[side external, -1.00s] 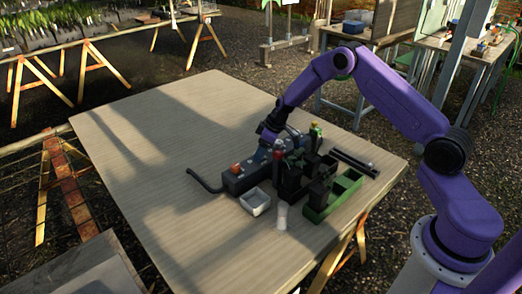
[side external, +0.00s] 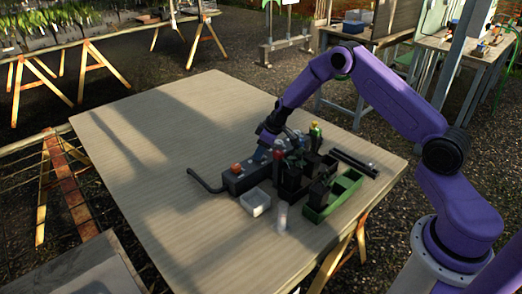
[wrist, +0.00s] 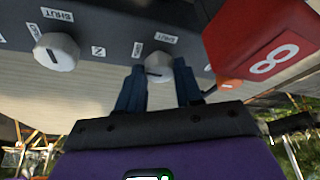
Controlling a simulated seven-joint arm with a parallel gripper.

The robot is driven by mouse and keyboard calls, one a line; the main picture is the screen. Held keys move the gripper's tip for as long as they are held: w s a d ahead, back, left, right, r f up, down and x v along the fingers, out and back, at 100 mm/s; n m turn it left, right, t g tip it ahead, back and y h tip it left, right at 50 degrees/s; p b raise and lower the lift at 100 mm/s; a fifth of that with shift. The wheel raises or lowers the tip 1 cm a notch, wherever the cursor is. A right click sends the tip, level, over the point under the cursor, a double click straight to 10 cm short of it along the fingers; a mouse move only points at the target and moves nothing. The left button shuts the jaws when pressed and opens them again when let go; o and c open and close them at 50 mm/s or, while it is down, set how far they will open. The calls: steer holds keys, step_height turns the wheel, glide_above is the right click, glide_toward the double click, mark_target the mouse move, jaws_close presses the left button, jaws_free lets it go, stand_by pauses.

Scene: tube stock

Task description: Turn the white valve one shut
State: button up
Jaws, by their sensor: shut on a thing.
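The dark valve box (side external: 240,181) lies on the table with a bent pipe at its left end. In the wrist view its face shows two round white knobs with SHUT labels. One white knob (wrist: 158,66) sits between the blue fingertips of my gripper (wrist: 160,82), which is shut on it. The other white knob (wrist: 55,52) stands free to the left, with a dark pointer line on it. The small marks beside the knobs are hard to read. In the side view my gripper (side external: 268,146) is down at the box, and the knobs are hidden.
A red block marked 8 (wrist: 265,42) is close to the right of my fingers. Black stands (side external: 291,177), a green tray (side external: 334,196), a white open box (side external: 256,202) and a clear cup (side external: 281,216) crowd near the valve box. The table's left side (side external: 140,140) is clear.

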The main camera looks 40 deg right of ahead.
steer(key=shift+s+a+m+h, duration=0.1)
steer(key=shift+m+h, duration=0.35)
steer(key=shift+m, duration=0.7)
steer(key=shift+a+m+h, duration=0.1)
steer(key=shift+m+h, duration=0.35)
steer(key=shift+m, duration=0.7)
steer(key=shift+a+m+h, duration=0.15)
steer(key=shift+m+h, duration=0.55)
steer(key=shift+m, duration=1.2)
steer(key=shift+a+m+h, duration=0.1)
steer(key=shift+m+h, duration=0.7)
steer(key=shift+m, duration=1.4)
steer(key=shift+m+g+h, duration=0.5)
steer(key=shift+m+g, duration=0.3)
steer(key=shift+m, duration=1.3)
steer(key=shift+a, duration=0.1)
steer(key=o, duration=1)
steer(key=shift+o, duration=0.2)
steer(key=shift+w, duration=0.2)
